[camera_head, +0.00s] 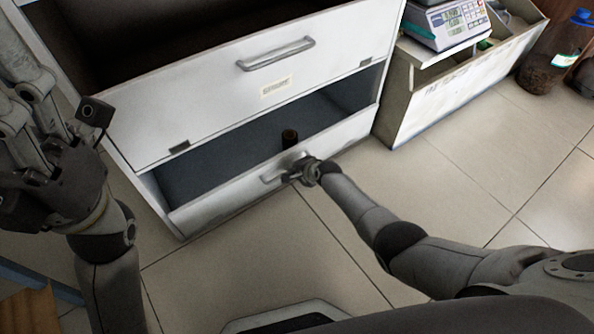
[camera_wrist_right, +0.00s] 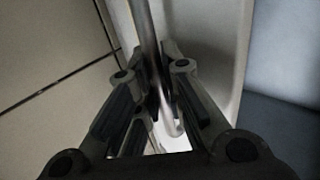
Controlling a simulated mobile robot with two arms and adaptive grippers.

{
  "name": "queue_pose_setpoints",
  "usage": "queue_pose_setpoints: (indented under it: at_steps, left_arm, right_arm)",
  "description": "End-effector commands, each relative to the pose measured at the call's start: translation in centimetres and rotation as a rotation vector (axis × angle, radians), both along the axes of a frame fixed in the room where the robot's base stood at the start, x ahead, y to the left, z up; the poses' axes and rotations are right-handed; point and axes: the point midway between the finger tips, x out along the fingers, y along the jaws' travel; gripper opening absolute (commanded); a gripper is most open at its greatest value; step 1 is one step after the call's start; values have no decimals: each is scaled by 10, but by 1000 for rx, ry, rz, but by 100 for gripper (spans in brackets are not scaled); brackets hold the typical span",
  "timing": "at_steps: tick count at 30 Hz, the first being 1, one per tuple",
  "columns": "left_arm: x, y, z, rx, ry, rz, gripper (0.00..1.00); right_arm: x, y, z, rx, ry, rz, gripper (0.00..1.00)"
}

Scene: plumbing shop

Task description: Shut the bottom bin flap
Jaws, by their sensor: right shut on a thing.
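The bottom bin flap (camera_head: 225,199) is a white panel low on the cabinet. It stands tilted outward, with a dark grey gap behind it. My right gripper (camera_head: 292,174) is at the flap's front, shut on its metal handle (camera_head: 269,179). In the right wrist view, the handle bar (camera_wrist_right: 147,38) runs between the fingers of the right gripper (camera_wrist_right: 160,85), beside the pale flap face (camera_wrist_right: 208,50). My left gripper (camera_head: 25,95) is raised at the left edge, away from the flap; its fingertips are partly out of frame.
A white upper flap (camera_head: 225,95) with a handle and label is above, with a dark opening over it. A pale bin unit (camera_head: 420,110) with a scale (camera_head: 445,22) stands right. Tiled floor (camera_head: 240,260) in front is mostly clear.

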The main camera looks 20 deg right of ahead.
Motion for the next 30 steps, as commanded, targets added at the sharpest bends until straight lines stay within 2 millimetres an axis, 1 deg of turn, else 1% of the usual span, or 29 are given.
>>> queue_pose_setpoints:
  at_steps: [1,7,24,25,27,30]
  left_arm:
    - [0,0,-1,0,0,0,53]
    - [0,0,0,1,-6,1,53]
    - [-1,0,0,2,-8,-1,53]
    - [-1,0,0,2,-8,-1,53]
    - [-1,0,0,2,-9,-1,53]
    - [-1,0,1,2,-9,-1,53]
  right_arm:
    - [6,2,4,2,-8,-2,0]
    - [14,4,6,1,-6,-1,0]
    - [18,5,8,0,-10,-2,0]
    - [18,5,8,0,-10,-2,11]
    - [18,5,8,0,-10,-2,19]
    - [18,5,8,-1,-9,-2,19]
